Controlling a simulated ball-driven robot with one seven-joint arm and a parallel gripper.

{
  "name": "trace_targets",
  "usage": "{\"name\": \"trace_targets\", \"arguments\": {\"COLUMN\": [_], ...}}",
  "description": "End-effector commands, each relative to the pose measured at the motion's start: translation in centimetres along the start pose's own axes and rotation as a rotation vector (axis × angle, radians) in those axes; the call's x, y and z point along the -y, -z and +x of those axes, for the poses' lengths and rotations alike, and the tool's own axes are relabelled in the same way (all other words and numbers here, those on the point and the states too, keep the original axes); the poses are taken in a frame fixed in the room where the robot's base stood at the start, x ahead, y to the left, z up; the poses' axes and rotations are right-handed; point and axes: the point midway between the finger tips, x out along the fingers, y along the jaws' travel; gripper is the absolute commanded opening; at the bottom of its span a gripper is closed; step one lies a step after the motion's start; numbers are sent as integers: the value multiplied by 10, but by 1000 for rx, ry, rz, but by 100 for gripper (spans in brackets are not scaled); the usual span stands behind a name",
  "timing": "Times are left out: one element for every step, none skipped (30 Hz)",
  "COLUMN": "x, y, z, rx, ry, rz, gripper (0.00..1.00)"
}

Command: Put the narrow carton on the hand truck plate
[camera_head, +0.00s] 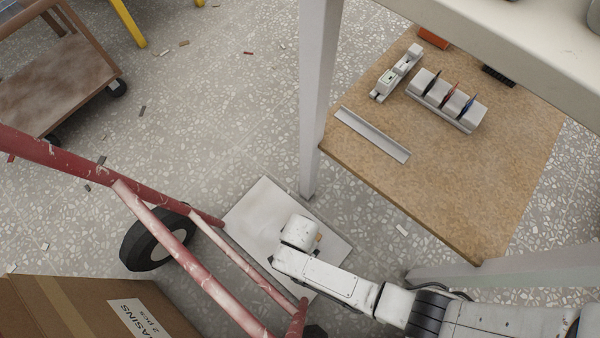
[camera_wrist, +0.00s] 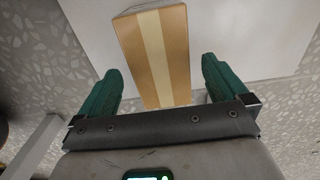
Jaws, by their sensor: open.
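The narrow carton (camera_wrist: 153,55) is brown with a pale tape strip down its middle. In the wrist view it rests on the light grey hand truck plate (camera_wrist: 225,30), between and ahead of my gripper's green fingers. My gripper (camera_wrist: 160,88) is open, with a gap on each side of the carton. In the head view my arm reaches over the plate (camera_head: 258,208) and hides most of the carton; only a small brown bit (camera_head: 319,237) shows beside my wrist. The red hand truck frame (camera_head: 150,195) stands at the left of the plate.
A large labelled box (camera_head: 60,310) stands at lower left by the hand truck's black wheel (camera_head: 158,240). A workbench with a brown lower shelf (camera_head: 400,190) holding electrical parts is at right; its grey leg (camera_head: 318,90) stands near the plate. A brown cart (camera_head: 60,80) is at upper left.

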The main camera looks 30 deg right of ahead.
Motion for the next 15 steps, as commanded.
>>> {"name": "trace_targets", "arguments": {"x": [0,-1,-1,-1,0,0,0,0,0,-1,-1,-1,-1,-1,-1], "y": [0,0,0,0,0,0,0,0,0,0,0,0,0,0,0], "z": [-18,-24,-32,-37,-42,-48,-52,-56,-60,-62,-65,-67,-68,-69,-70], "rx": [1,0,0,1,1,1,1,1,1,0,0,0,0,0,0], "ry": [2,1,1,1,1,0,1,1,0,0,-1,-1,-1,-1,-1], "rz": [1,1,0,0,0,0,0,0,-1,-1,-1,0,0,0,0], "gripper": [100,100,100,100,100,100,100,100,100,100,100,100,100,100,100]}}
